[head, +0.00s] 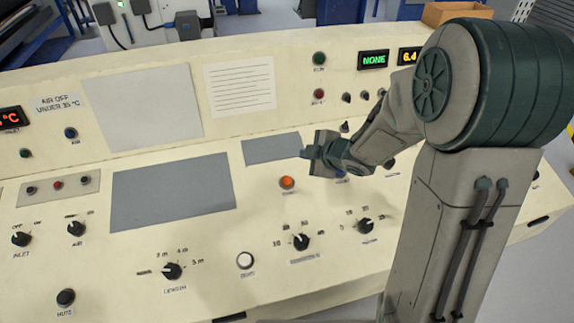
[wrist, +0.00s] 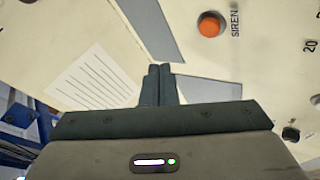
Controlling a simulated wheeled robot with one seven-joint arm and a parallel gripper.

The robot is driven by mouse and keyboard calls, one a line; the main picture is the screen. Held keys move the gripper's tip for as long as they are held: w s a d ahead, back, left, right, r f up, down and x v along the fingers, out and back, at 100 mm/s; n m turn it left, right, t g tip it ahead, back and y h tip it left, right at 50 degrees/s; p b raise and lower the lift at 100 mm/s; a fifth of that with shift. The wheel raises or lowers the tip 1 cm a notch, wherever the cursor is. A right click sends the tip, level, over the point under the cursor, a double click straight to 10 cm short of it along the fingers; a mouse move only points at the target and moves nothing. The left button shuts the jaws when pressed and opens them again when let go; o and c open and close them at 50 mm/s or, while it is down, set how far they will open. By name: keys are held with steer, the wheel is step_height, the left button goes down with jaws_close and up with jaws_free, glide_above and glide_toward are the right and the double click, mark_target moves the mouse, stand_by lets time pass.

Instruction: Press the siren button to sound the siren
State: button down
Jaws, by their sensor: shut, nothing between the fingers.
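The siren button is an orange round button (head: 287,182) on the cream console, below and left of my gripper in the head view. In the wrist view the orange button (wrist: 209,24) sits at the upper right, beside the label "SIREN". My gripper (head: 306,153) is above the console near a grey panel, apart from the button. Its two fingers (wrist: 159,72) are together with nothing between them. The label below the button is too small to read in the head view.
The console (head: 70,195) carries several black knobs, including one marked with numbers (head: 301,242). A white button (head: 245,260) lies below the orange one. Grey flat panels (head: 172,192) and a lined paper (head: 240,87) are on its surface. Displays (head: 373,60) stand at the back.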

steer(key=shift+s+a+f+n+g+y+p, duration=0.1)
steer(key=shift+s+a+n+g+y, duration=0.15)
steer(key=shift+a+n+y, duration=0.3)
steer(key=shift+s+a+f+n+g+y+p, duration=0.1)
steer(key=shift+a+n+g+y+p, duration=0.15)
steer(key=shift+a, duration=0.45)
steer(key=shift+s+a+f+n+g+y, duration=0.1)
steer(key=shift+s+a+n+g+y, duration=0.1)
steer(key=shift+a+n+y, duration=0.3)
steer(key=b, duration=0.7)
glide_toward(283, 177)
steer(key=x, duration=0.3)
steer(key=r+x, duration=0.1)
steer(key=x, duration=0.1)
steer(key=shift+a, duration=0.4)
steer(key=shift+w+f, duration=0.1)
steer(key=shift+f+b, duration=0.35)
steer(key=shift+b, duration=0.1)
steer(key=shift+w+f+b, duration=0.15)
steer(key=shift+f+b, duration=0.25)
steer(key=shift+f, duration=0.05)
steer(key=shift+r, duration=0.15)
stand_by(0.5)
steer(key=shift+s+r+p, duration=0.2)
steer(key=shift+r+p, duration=0.5)
steer(key=shift+r, duration=0.05)
